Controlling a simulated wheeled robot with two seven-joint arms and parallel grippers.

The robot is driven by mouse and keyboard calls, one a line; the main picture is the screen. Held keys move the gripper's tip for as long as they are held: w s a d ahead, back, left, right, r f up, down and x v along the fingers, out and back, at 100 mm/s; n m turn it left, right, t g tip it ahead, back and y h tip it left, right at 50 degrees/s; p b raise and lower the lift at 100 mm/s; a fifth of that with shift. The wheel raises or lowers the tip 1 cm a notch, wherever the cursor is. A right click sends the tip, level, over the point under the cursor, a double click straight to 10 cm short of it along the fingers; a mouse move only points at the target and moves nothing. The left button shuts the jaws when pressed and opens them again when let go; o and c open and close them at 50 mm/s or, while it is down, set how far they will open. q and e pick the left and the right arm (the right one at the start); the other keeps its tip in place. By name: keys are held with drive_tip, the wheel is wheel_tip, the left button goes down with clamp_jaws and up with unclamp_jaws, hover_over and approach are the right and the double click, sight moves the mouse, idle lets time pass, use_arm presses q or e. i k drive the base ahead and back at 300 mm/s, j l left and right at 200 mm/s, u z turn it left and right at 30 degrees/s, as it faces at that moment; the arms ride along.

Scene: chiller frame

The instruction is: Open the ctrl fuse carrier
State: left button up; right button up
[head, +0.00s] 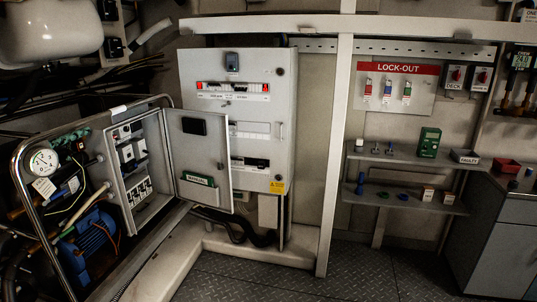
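An open grey control box (108,180) stands at the left on the chiller frame. Its door (205,155) is swung out to the right. Inside are a row of small devices at the top (123,132), dark-faced white units (127,154) in the middle and white blocks with dark openings (138,188) at the bottom. The labels are too small to read, so I cannot tell which part is the ctrl fuse carrier or whether it is open. Neither of my grippers is in view.
A tall distribution panel (265,160) stands behind the door. A tubular frame rail (20,180), gauge (43,161) and blue motor (88,238) are left of the box. Right are a lock-out board (420,95), shelves (400,160) and a cabinet (500,240). The middle floor (350,275) is clear.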

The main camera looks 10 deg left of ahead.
sight(148, 187)
drive_tip(key=i+u, duration=0.2)
drive_tip(key=i, duration=0.55)
drive_tip(key=i+u, duration=0.2)
drive_tip(key=i, duration=0.5)
drive_tip(key=i+l+u, duration=0.2)
drive_tip(key=i, duration=0.55)
drive_tip(key=i+l+u, duration=0.1)
drive_tip(key=i+u, duration=0.15)
drive_tip(key=i, duration=0.35)
drive_tip(key=i+l+u, duration=0.25)
drive_tip(key=i, duration=0.35)
drive_tip(key=j, duration=0.1)
